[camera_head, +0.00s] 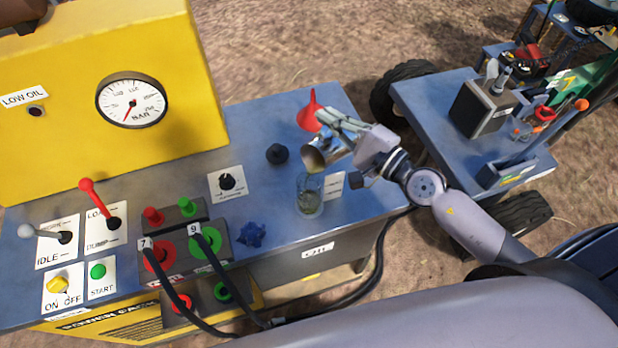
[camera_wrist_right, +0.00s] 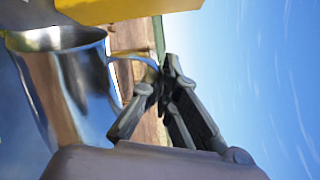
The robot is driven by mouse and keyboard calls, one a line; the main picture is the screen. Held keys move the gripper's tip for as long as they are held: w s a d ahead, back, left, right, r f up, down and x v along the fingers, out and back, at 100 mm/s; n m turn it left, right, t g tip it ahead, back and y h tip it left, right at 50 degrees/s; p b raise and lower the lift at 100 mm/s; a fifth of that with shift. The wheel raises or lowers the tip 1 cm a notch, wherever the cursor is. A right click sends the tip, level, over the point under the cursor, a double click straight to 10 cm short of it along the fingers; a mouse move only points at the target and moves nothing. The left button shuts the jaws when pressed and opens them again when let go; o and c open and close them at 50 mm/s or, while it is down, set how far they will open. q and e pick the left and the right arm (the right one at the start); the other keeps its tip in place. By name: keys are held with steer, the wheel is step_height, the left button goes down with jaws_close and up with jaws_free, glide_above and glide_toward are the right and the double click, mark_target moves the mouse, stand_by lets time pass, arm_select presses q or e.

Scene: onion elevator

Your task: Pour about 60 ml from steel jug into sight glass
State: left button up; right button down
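The steel jug (camera_head: 322,152) is tilted in the head view, its mouth facing down and left just above the sight glass (camera_head: 309,196). The sight glass is clear, stands upright on the blue-grey top and holds some olive-coloured liquid low inside. I cannot make out a stream between them. My right gripper (camera_head: 341,127) is shut on the jug's handle. In the right wrist view the jug (camera_wrist_right: 72,95) fills the left side, with the fingers (camera_wrist_right: 165,90) at its handle; the jug's inside is mostly hidden. My left gripper is not in view.
A red funnel (camera_head: 311,113) stands behind the jug. A black cap (camera_head: 277,154) and a blue star knob (camera_head: 251,234) are left of the glass. A yellow panel with a gauge (camera_head: 132,101) and levers fill the left. A cart (camera_head: 432,104) stands at right.

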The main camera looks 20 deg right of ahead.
steer(key=shift+s+a+r+n+p, duration=0.1)
steer(key=shift+a+r+n+p, duration=0.1)
steer(key=shift+r+n+p, duration=0.15)
stand_by(0.7)
steer(key=d+f+m+b, duration=0.1)
steer(key=w+d+f+m+b, duration=0.1)
steer(key=b, duration=0.1)
steer(key=f+m+b, duration=0.1)
steer(key=shift+w+d+f+m, duration=0.1)
steer(key=shift+w+d+m, duration=0.2)
steer(key=shift+d+m, duration=0.1)
steer(key=shift+w+d+r, duration=0.2)
steer(key=shift+r, duration=0.05)
steer(key=shift+s+a+r, duration=0.1)
steer(key=shift+s+a, duration=0.05)
steer(key=shift+s, duration=0.05)
steer(key=shift+w, duration=0.1)
steer(key=shift+w+d+m, duration=0.3)
steer(key=shift+d+m, duration=0.3)
steer(key=shift+m, duration=0.35)
steer(key=shift+w+d+r+m+p, duration=0.15)
steer(key=shift+r+m+p, duration=0.15)
steer(key=shift+m, duration=0.2)
